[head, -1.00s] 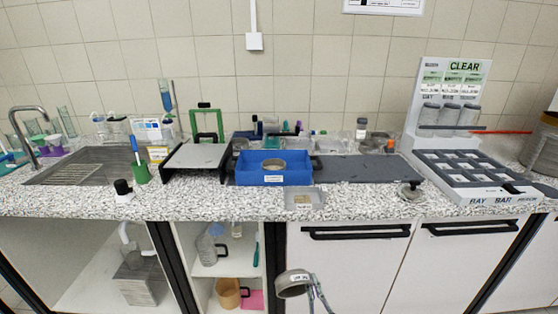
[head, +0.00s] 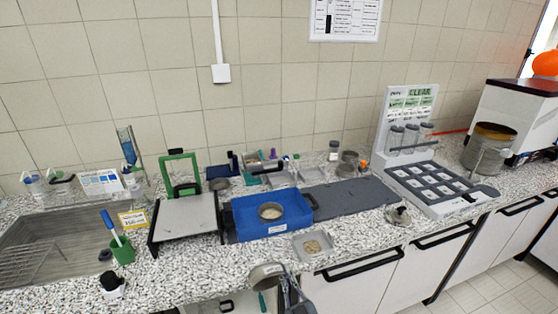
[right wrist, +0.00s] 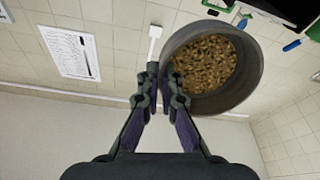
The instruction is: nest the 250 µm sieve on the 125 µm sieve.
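A round grey metal sieve (head: 266,275) shows at the bottom of the head view, in front of the counter edge. It fills the upper right of the right wrist view (right wrist: 214,68), with brown grains inside. My right gripper (head: 287,283) is shut on its rim; the fingertips (right wrist: 165,92) pinch the near wall. Its label is too small to read. Another round sieve or pan (head: 271,212) with light material sits in the blue tray (head: 240,222). I cannot tell which vessel is the 125 µm sieve. My left gripper is not in view.
A grey platform (head: 186,216) stands left of the blue tray, a clear dish (head: 313,244) in front. A dark mat (head: 350,198) and a white slotted rack (head: 438,190) lie to the right. A brass-and-grey cylinder (head: 488,148) stands far right. Several small items line the wall.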

